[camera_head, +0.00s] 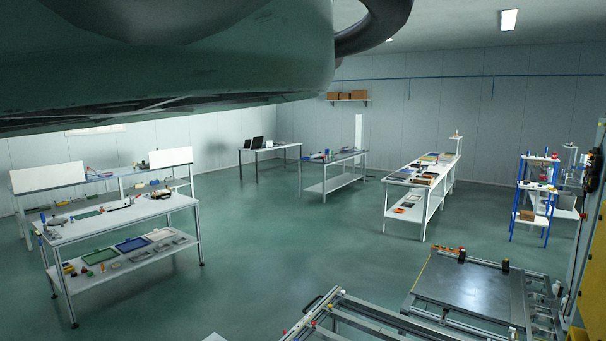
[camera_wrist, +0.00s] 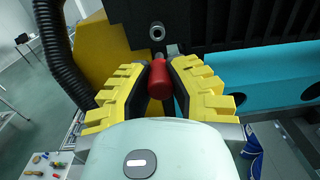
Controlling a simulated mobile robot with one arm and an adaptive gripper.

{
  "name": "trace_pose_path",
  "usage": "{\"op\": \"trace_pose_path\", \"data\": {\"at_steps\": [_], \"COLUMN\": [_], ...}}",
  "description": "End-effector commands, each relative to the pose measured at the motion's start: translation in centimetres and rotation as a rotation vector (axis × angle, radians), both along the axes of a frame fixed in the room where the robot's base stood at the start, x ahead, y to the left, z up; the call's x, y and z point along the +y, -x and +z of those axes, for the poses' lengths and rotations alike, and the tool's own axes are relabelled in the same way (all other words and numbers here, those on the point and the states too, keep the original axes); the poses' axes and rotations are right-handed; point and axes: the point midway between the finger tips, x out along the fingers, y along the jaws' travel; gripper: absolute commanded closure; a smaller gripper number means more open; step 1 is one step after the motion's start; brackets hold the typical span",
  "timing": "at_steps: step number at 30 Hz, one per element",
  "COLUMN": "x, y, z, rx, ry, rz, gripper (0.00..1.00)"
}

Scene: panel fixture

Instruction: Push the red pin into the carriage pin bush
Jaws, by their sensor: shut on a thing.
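In the wrist view, my gripper (camera_wrist: 168,82) has yellow stepped fingers with dark pads, shut on the red pin (camera_wrist: 159,82). The red pin is a short red cylinder between the pads, with its far end pointing up the picture. A round metal bush (camera_wrist: 157,31) with a dark hole sits in the black carriage face (camera_wrist: 205,22), just beyond the pin's far end. The pin looks apart from the bush, but the depth between them is hard to judge. The head view shows neither the gripper, the pin nor the bush clearly.
In the wrist view, a yellow panel (camera_wrist: 92,50) and a black ribbed hose (camera_wrist: 52,45) lie close on the left. A teal beam (camera_wrist: 262,75) runs on the right. In the head view, a metal frame (camera_head: 470,285) stands front right; the middle floor is clear.

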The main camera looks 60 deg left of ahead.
Motion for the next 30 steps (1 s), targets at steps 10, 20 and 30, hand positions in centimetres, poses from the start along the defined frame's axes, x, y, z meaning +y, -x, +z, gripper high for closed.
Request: {"op": "trace_pose_path", "data": {"at_steps": [10,20,30], "x": [-0.1,0.0,1.3], "y": [0.1,0.2,-3.1], "z": [0.0,-0.4,0.1], "rx": [-0.002,-0.009,-0.006], "ry": [0.003,0.004,-0.001], "rz": [-0.004,0.004,0.009], "gripper": [1.0,1.0,1.0]}}
